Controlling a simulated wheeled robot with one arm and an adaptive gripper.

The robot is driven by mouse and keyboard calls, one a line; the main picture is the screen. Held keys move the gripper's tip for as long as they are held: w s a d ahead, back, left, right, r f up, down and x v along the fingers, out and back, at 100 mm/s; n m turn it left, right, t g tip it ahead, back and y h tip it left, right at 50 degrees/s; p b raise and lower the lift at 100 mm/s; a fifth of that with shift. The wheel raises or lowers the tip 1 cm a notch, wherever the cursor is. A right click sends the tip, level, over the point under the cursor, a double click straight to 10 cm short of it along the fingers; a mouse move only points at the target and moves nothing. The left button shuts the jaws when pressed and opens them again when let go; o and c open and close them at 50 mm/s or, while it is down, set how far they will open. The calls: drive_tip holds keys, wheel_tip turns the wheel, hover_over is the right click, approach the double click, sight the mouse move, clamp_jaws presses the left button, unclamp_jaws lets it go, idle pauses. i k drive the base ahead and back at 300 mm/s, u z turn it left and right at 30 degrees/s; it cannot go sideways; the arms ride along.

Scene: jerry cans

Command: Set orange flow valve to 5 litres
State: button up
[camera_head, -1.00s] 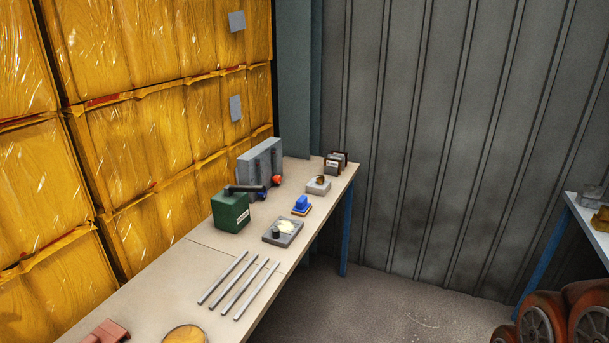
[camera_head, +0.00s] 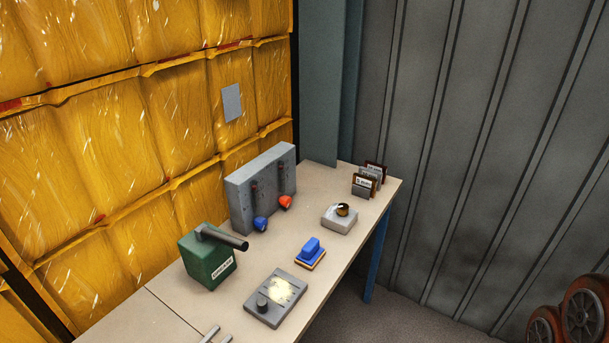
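The orange flow valve (camera_head: 285,202) is a small round knob low on the front of a grey upright panel (camera_head: 240,208) at the back of the bench. A blue valve (camera_head: 261,223) sits to its left on the same panel. Each has a dark vertical slot or gauge above it; their markings are too small to read.
On the bench (camera_head: 190,307) stand a green can (camera_head: 208,263) with a dark handle, a grey device (camera_head: 274,298), a blue block (camera_head: 310,252), a white box with a round knob (camera_head: 339,218) and card holders (camera_head: 368,180). Yellow wrapped stacks (camera_head: 120,120) line the left.

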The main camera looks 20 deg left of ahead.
sight(284, 200)
drive_tip(key=i, duration=1.45)
drive_tip(key=u, duration=3.15)
